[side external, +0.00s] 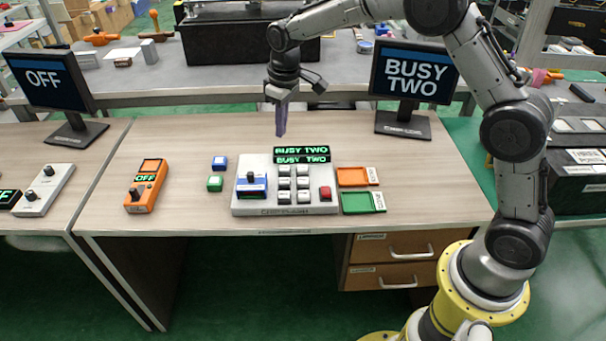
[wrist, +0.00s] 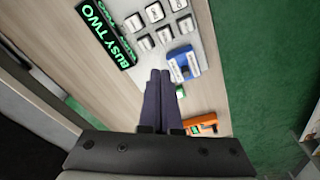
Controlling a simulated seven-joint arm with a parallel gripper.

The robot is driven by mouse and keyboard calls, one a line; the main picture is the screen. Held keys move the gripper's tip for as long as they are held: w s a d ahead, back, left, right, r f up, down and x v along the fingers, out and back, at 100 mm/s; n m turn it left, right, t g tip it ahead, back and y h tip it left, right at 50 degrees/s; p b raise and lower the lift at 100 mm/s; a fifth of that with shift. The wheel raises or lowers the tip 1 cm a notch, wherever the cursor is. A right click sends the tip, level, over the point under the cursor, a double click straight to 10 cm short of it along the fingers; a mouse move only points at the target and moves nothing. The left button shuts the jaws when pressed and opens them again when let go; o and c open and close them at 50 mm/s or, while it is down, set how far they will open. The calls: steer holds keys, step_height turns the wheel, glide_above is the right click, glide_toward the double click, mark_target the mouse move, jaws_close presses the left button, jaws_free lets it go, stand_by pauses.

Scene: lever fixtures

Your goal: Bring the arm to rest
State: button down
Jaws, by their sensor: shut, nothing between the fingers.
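My gripper (side external: 281,133) hangs over the desk behind the control box, fingers pointing down. In the wrist view its two dark fingers (wrist: 160,76) lie together, shut with nothing between them. It is apart from everything on the desk. The white control box (side external: 265,208) has several grey buttons, a red button (side external: 326,193) and a blue piece (side external: 252,187) with a dark knob at its left. Its green display (side external: 302,155) reads "BUSY TWO". The monitor (side external: 413,75) behind it also reads "BUSY TWO". The blue piece also shows in the wrist view (wrist: 184,64).
An orange handheld device (side external: 146,190) reads "OFF". Orange (side external: 353,176) and green (side external: 360,202) trays lie right. A second monitor (side external: 46,80) reads "OFF". Bare desk (side external: 440,190) shows at right.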

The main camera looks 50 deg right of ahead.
steer(key=s+d+r+m+t, duration=0.15)
steer(key=s+r+t, duration=0.25)
steer(key=s+r, duration=1.35)
steer(key=s+f, duration=0.3)
steer(key=s, duration=0.6)
steer(key=s+f+m, duration=0.1)
steer(key=s+f, duration=0.2)
steer(key=s, duration=0.5)
steer(key=shift+s+d+f, duration=0.25)
steer(key=shift+s+d, duration=0.05)
steer(key=shift+s, duration=0.1)
